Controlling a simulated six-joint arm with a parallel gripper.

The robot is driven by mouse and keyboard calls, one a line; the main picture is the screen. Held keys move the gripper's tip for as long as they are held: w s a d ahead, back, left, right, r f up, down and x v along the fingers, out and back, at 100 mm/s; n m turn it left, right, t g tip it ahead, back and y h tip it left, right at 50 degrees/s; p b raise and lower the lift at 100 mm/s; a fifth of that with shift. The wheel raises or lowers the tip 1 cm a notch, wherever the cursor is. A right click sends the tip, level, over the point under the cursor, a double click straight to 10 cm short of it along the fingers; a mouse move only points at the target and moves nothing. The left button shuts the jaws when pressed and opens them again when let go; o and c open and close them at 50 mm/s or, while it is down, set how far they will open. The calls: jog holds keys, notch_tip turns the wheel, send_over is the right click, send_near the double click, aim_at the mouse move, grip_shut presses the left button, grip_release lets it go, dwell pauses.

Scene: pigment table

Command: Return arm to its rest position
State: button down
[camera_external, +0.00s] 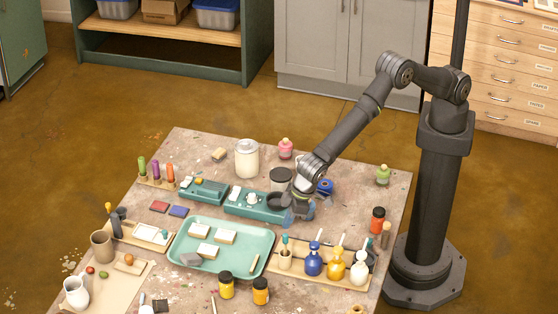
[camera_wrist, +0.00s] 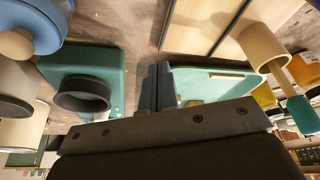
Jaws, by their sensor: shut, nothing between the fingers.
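My gripper (camera_external: 297,214) hangs from my bent arm over the table, close to the right end of a teal device (camera_external: 247,204) with a dark round cup. Its fingers (camera_wrist: 158,88) are closed together and hold nothing. In the wrist view the teal device (camera_wrist: 110,65) with its dark cup is left of the fingers, apart from them. The teal tray (camera_wrist: 218,78) is to their right. Whether the fingertips touch the table is hard to tell.
The tray (camera_external: 262,252) holds several pale blocks. A wooden rack with blue, yellow and white bottles (camera_external: 314,260) stands right of it. A dark-lidded jar (camera_external: 281,180) and a blue round item (camera_external: 324,187) are close to my wrist. Open floor surrounds the table.

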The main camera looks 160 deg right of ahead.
jog(key=shift+w+d, duration=0.25)
jog(key=shift+d, duration=0.3)
jog(key=shift+w+d, duration=0.25)
jog(key=shift+d, duration=0.25)
jog(key=shift+w+r, duration=0.1)
jog(key=shift+r, duration=0.75)
jog(key=v, duration=0.8)
jog(key=shift+a+r, duration=0.15)
jog(key=shift+r, duration=0.1)
